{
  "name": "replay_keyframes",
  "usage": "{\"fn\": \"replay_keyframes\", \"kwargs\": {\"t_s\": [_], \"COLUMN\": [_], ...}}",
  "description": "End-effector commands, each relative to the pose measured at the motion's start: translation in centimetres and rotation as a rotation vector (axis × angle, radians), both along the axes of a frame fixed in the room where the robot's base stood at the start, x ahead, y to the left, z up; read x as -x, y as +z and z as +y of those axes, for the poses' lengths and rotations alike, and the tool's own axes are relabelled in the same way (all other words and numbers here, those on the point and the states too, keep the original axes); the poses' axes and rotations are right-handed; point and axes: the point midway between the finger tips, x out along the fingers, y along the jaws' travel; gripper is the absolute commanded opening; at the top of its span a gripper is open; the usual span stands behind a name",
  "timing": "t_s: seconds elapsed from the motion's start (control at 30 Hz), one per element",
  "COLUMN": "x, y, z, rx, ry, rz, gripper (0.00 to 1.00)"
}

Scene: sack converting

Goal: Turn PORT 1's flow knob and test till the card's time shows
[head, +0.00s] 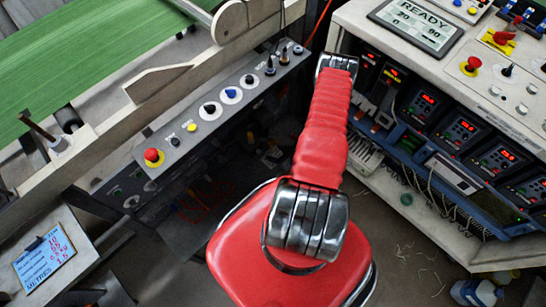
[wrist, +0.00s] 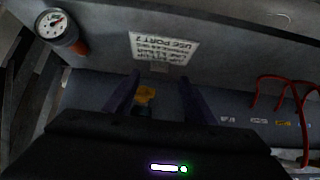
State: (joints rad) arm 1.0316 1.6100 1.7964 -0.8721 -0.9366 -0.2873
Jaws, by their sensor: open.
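In the wrist view my gripper (wrist: 158,88) is open, with its two dark fingers apart. A small orange-yellow knob (wrist: 146,95) shows between the fingers, nearer the left one; I cannot tell whether either touches it. No port number is readable beside the knob. A white card (wrist: 164,47) on the grey panel above seems to read "USE PORT 2"; its smaller lines are blurred. In the head view a clipped card (head: 45,262) with red figures lies at lower left, and a display (head: 417,25) reads "READY". My gripper is hidden there behind my red arm.
In the head view, controllers with red digits (head: 428,104) fill the right bench, and a button panel (head: 219,106) runs beside the green belt (head: 95,55).

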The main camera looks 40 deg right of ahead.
Motion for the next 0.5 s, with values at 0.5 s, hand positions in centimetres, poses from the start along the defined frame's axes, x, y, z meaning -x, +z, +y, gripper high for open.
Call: {"fn": "replay_keyframes", "kwargs": {"t_s": [0.5], "x": [-0.8], "y": [-0.73], "z": [-0.02], "rx": [0.001], "ry": [0.001], "rz": [0.0], "gripper": [0.5]}}
